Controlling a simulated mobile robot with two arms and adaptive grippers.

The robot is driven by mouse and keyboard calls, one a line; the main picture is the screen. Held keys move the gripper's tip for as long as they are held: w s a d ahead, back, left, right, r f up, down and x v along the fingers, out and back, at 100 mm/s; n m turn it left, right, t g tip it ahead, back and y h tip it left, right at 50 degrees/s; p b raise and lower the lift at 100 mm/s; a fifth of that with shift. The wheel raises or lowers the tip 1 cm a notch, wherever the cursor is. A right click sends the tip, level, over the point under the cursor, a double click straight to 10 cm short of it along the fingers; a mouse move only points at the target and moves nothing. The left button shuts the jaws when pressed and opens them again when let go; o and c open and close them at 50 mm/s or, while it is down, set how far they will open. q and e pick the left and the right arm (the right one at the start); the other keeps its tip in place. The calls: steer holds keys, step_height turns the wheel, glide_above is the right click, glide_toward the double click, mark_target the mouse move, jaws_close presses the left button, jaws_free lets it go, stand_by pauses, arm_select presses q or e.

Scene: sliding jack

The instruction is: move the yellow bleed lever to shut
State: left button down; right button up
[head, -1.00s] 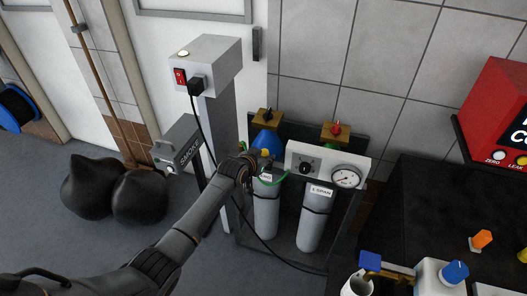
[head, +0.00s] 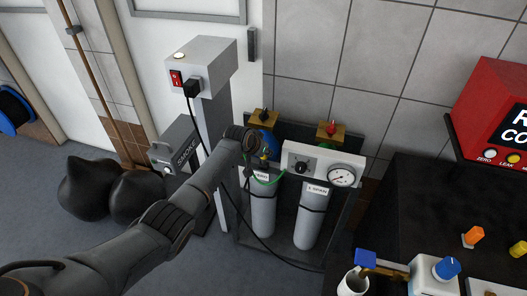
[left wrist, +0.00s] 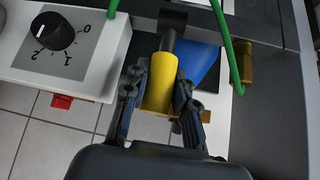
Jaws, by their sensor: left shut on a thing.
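The yellow bleed lever (left wrist: 159,84) shows in the left wrist view as a yellow cylinder on a dark stem, beside the white gauge panel (left wrist: 62,52). My left gripper (left wrist: 157,92) is shut on it, one finger on each side. In the head view my left gripper (head: 259,152) is at the left end of the panel (head: 318,156), and its fingers are small and partly hidden by my wrist. A bit of yellow shows there. The lever's pivot and any open or shut marks cannot be made out. My right gripper is not in view.
Two grey cylinders (head: 262,215) with brass valves stand in a dark rack under the panel. A green hose (left wrist: 235,45) runs close by the lever. A grey post (head: 216,125) with a black cable stands left of the rack. A dark bench (head: 420,215) is at right.

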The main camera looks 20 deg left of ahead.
arm_select(q)
steer(key=c, duration=1.1)
jaws_free()
steer(key=shift+w, duration=0.1)
steer(key=shift+o, duration=0.2)
steer(key=shift+r, duration=0.1)
steer(key=v, duration=1.2)
